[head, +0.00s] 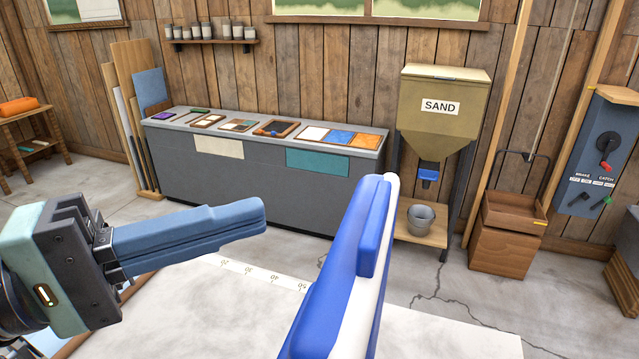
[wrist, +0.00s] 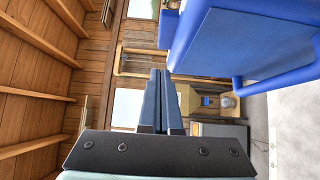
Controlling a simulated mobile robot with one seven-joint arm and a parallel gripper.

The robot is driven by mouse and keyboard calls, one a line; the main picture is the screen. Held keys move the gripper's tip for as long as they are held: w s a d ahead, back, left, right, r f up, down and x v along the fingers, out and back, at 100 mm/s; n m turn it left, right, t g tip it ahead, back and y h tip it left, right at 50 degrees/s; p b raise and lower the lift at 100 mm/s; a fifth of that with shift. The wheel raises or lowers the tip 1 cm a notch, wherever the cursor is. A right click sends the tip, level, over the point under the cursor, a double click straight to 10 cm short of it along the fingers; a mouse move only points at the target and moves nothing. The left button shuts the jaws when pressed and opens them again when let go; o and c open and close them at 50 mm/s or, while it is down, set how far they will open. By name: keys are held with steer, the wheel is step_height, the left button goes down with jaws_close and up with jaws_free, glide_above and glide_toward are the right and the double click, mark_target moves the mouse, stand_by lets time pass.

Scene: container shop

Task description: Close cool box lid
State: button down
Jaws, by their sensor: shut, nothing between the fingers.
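The cool box lid (head: 350,265), blue with a white inner layer, stands steeply raised and tilted in the middle of the head view, seen nearly edge-on. Its lower end is cut off by the frame, and the box body cannot be made out there. My gripper (head: 262,216) is left of the lid, fingers shut and empty, pointing right towards it with a gap showing between. In the wrist view, my shut fingers (wrist: 160,72) point up the picture. A large blue panel of the cool box (wrist: 250,45) fills the upper right; I cannot tell whether it is lid or body.
A pale worktop with a printed scale (head: 262,277) lies below the lid. Beyond it stand a grey counter (head: 240,185) with trays, a sand hopper (head: 440,108) over a bucket (head: 420,220), and a wooden crate cart (head: 505,245). Concrete floor lies between.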

mark_target(371, 207)
steer(key=d+p, duration=0.1)
steer(key=d, duration=0.1)
steer(key=d+p, duration=0.1)
steer(key=d, duration=0.1)
steer(key=d+p, duration=0.2)
steer(key=d, duration=0.1)
steer(key=shift+w+r, duration=0.1)
steer(key=shift+w, duration=0.25)
